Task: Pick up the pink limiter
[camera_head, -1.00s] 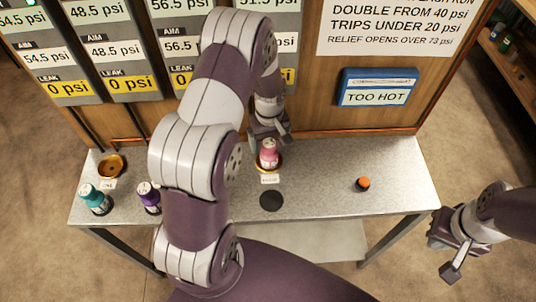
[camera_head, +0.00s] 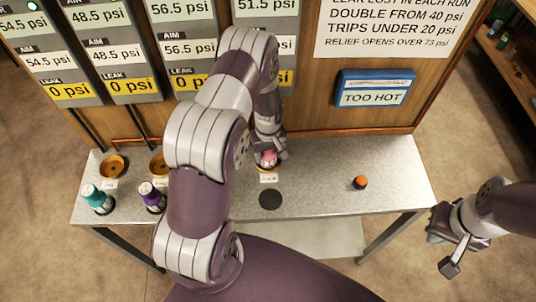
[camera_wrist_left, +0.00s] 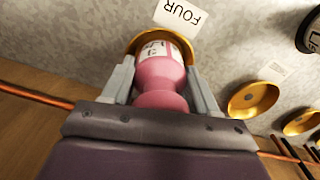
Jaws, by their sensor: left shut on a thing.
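The pink limiter (camera_head: 268,157) is a small pink bottle shape with a white label, largely hidden by the gripper in the head view. In the left wrist view the limiter (camera_wrist_left: 160,82) stands in a brass cup (camera_wrist_left: 139,41) beside a card reading FOUR (camera_wrist_left: 181,15). My left gripper (camera_head: 268,150) is shut on it, with one finger on each side in the left wrist view (camera_wrist_left: 158,82). My right gripper (camera_head: 447,254) is open and empty, off the right end of the bench.
A teal bottle (camera_head: 97,198) and a purple bottle (camera_head: 152,196) stand at the bench's left. Brass cups (camera_head: 114,166) sit behind them. A black disc (camera_head: 271,199) lies in front of the limiter. An orange-topped knob (camera_head: 361,183) is to the right. A gauge board stands behind.

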